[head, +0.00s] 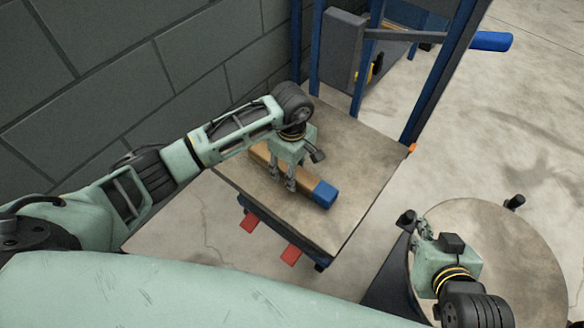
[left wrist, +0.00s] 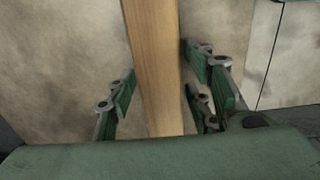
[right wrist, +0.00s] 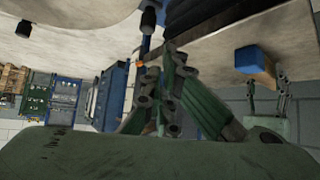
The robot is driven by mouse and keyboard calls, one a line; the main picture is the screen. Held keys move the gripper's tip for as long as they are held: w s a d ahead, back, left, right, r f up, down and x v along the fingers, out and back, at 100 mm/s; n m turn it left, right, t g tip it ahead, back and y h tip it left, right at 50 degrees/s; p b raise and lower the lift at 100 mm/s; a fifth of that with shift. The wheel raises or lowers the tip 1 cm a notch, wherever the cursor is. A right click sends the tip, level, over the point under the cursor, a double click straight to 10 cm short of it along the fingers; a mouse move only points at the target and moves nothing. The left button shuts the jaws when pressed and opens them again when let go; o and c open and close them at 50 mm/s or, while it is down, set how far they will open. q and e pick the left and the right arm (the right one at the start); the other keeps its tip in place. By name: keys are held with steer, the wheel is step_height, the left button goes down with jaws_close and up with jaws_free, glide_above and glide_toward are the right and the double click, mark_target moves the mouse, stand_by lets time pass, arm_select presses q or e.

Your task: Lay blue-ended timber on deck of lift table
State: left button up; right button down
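The timber (head: 300,182), bare wood with a blue end, lies flat on the deck (head: 352,150) of the lift table, its blue end toward the front edge. Its bare wood runs up the middle of the left wrist view (left wrist: 155,70), and its blue end shows in the right wrist view (right wrist: 251,61). My left gripper (head: 282,186) is directly above the timber, its open fingers on either side with gaps to the wood. My right gripper (head: 414,226) is away from the timber, over the round table; its fingers are together with nothing visible between them.
A round table top (head: 525,250) stands at the right. Blue uprights (head: 435,85) rise behind the deck, and a block wall (head: 110,90) runs along the left. Red parts (head: 291,255) stick out below the deck's front edge. The floor at upper right is open.

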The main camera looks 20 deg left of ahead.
arm_select(q)
steer(key=shift+o, duration=0.3)
arm_select(e)
steer(key=shift+s+f, duration=0.1)
arm_select(q)
step_height(320, 180, up, 8)
steer(key=shift+w+f+p, duration=0.1)
steer(key=shift+f+p, duration=0.05)
steer(key=shift+p, duration=0.95)
step_height(320, 180, up, 5)
steer(key=shift+f+p, duration=0.2)
steer(key=shift+p, duration=0.2)
arm_select(e)
steer(key=s+d+f+g, duration=0.1)
steer(key=s+f+g, duration=0.1)
steer(key=s, duration=0.3)
steer(key=s+d+f+g+h, duration=0.1)
steer(key=s+d+f+g, duration=0.1)
steer(key=s+g, duration=0.2)
steer(key=shift+s+d+h, duration=0.3)
steer(key=shift+s, duration=0.9)
